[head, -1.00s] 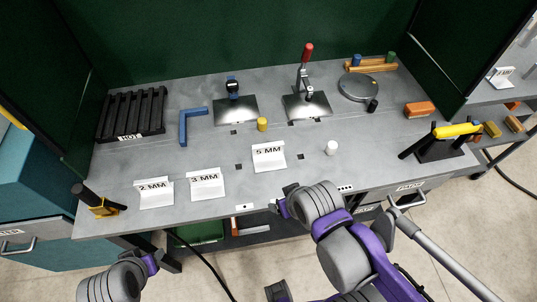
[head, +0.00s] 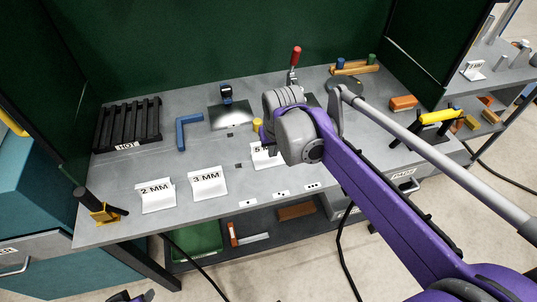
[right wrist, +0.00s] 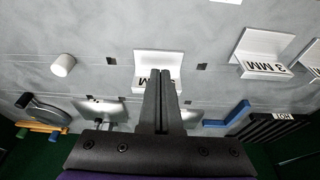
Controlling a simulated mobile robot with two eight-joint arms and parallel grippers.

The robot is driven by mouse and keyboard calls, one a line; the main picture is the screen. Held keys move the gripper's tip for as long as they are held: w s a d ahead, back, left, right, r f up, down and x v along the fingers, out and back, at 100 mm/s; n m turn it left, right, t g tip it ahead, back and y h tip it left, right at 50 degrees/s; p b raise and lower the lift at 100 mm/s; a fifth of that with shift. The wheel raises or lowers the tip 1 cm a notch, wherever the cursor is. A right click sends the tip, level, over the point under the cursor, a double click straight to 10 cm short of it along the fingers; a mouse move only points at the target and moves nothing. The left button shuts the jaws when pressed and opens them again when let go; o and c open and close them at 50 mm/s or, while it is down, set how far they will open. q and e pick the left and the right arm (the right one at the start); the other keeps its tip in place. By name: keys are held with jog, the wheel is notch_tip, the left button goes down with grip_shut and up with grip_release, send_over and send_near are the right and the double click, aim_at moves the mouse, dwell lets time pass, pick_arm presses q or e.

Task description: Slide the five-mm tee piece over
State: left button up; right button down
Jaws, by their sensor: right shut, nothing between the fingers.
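The white 5 MM sign (head: 262,160) stands mid-table, partly hidden by my right arm in the head view. It also shows in the right wrist view (right wrist: 158,62). My right gripper (head: 267,143) is shut and empty over the sign; its fingers (right wrist: 160,74) cover part of the lettering in the wrist view. I cannot tell which object is the five-mm tee piece. A small white cylinder (right wrist: 62,65) stands beside the sign in the wrist view; my arm hides it in the head view. Only a sliver of my left arm shows at the bottom edge, its fingers unclear.
The 3 MM sign (head: 207,184) and 2 MM sign (head: 156,196) stand to the left. Behind are a yellow cylinder (head: 257,122), a blue angle (head: 188,132), a black HOT rack (head: 127,125) and a red-handled clamp (head: 295,57). An orange block (head: 403,103) lies at right.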

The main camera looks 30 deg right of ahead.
aim_at(267, 156)
jog(key=b+x, duration=0.1)
jog(key=x, duration=0.8)
jog(key=w, duration=0.2)
jog(key=shift+w+d+r, duration=0.15)
jog(key=shift+w+d, duration=0.1)
jog(key=shift+d, duration=0.05)
jog(key=shift+w+d, duration=0.15)
jog(key=shift+w, duration=0.5)
jog(key=shift+w, duration=0.1)
jog(key=w, duration=0.2)
jog(key=w+d, duration=0.1)
jog(key=w, duration=0.2)
jog(key=w+d+p, duration=0.1)
jog(key=w, duration=0.2)
jog(key=shift+w+d, duration=0.1)
jog(key=shift+d, duration=0.05)
